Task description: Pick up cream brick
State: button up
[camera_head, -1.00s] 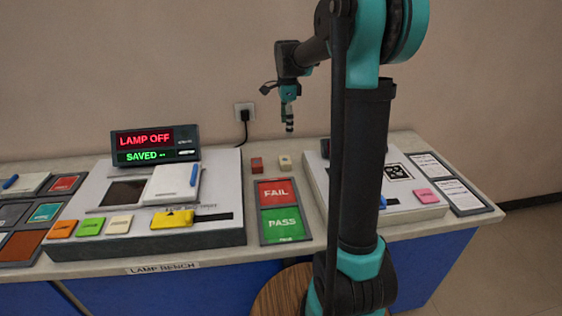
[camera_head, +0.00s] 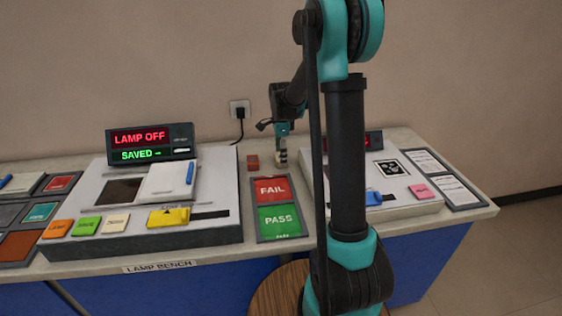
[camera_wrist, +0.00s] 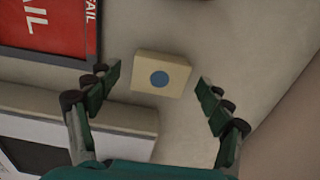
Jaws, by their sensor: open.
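The cream brick (camera_wrist: 161,74) lies on the bench top in the wrist view, with a blue round dot on its upper face. My gripper (camera_wrist: 158,82) is open, with one finger on each side of the brick and gaps between the fingers and the brick. In the head view my gripper (camera_head: 281,155) is low over the bench, right of the red brick (camera_head: 253,162). There the gripper mostly covers the cream brick.
The red FAIL and green PASS tray (camera_head: 287,235) lies in front of the bricks. A white console (camera_head: 230,165) with the LAMP OFF display (camera_head: 152,142) stands left. Another white unit (camera_head: 425,206) stands close on the right, partly behind my arm.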

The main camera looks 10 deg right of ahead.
jog(key=shift+f, duration=0.75)
jog(key=shift+c, duration=0.4)
jog(key=c, duration=1.3)
jog(key=shift+r, duration=0.15)
